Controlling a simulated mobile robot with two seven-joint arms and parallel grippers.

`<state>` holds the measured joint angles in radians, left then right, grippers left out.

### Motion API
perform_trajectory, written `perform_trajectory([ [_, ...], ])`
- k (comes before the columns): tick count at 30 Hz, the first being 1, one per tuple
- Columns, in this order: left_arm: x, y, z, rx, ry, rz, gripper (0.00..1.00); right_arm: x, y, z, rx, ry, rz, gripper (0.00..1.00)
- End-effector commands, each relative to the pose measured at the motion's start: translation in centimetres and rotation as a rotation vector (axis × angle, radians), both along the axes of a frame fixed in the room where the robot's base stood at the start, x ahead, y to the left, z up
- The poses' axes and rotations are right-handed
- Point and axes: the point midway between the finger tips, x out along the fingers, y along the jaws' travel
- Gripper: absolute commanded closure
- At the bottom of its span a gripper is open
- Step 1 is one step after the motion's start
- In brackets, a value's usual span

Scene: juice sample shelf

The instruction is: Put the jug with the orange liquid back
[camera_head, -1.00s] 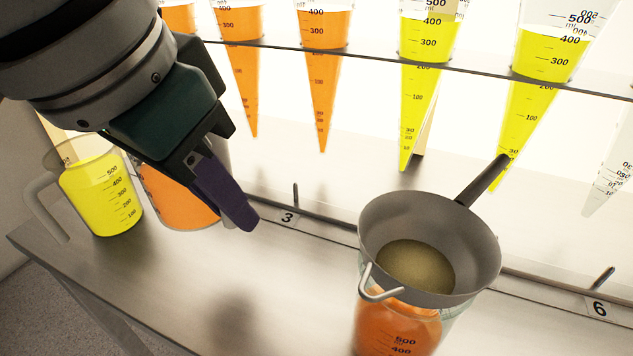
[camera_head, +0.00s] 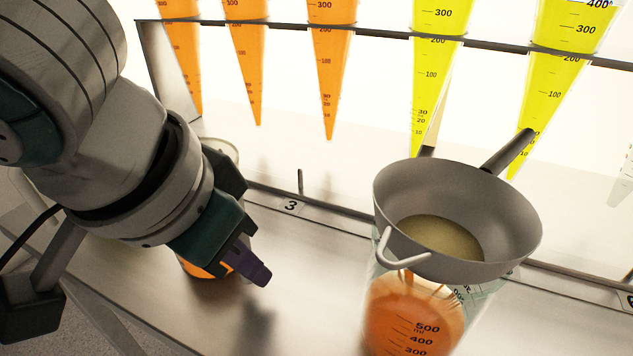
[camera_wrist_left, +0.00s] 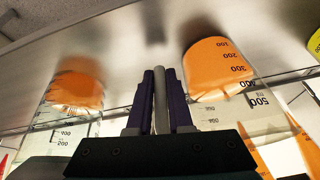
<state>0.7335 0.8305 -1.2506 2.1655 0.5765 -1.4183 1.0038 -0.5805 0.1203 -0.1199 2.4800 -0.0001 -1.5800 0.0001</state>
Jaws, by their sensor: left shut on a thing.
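My left gripper (camera_head: 258,272) is shut on the grey handle (camera_wrist_left: 161,98) of a jug with orange liquid. In the head view that jug (camera_head: 192,268) is mostly hidden behind my left arm; only orange low down and a bit of its rim show. The left wrist view shows its orange liquid (camera_wrist_left: 218,66) to the right of the fingers. I cannot tell whether its base touches the counter. A second jug with orange liquid (camera_head: 410,315) stands on the right with a grey strainer (camera_head: 460,190) on top. My right gripper is out of view.
The steel counter (camera_head: 300,290) is bare between the two jugs. A lit rack (camera_head: 300,21) at the back holds orange and yellow cones. A label 3 (camera_head: 291,206) and a small peg (camera_head: 300,181) mark its front edge. Yellow (camera_wrist_left: 315,44) shows at the wrist view's right edge.

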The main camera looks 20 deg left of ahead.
Motion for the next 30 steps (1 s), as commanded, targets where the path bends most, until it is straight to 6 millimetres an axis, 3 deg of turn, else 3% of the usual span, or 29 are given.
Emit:
perform_trajectory([
  [2,0.0,0.0,-0.2,0.0,-0.001,0.0,1.0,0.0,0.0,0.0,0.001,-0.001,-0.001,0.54],
  [3,0.0,0.0,-0.2,0.0,0.001,0.0,0.78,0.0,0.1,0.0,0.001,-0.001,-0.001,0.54],
  [10,0.0,0.0,-0.2,0.0,0.0,0.0,0.52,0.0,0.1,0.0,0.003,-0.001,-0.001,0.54],
  [20,0.0,0.0,0.3,-0.001,0.0,0.0,0.52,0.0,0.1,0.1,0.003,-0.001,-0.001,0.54],
  [30,-2.7,0.3,7.0,-0.003,0.001,-0.001,0.52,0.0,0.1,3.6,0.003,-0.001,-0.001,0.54],
])
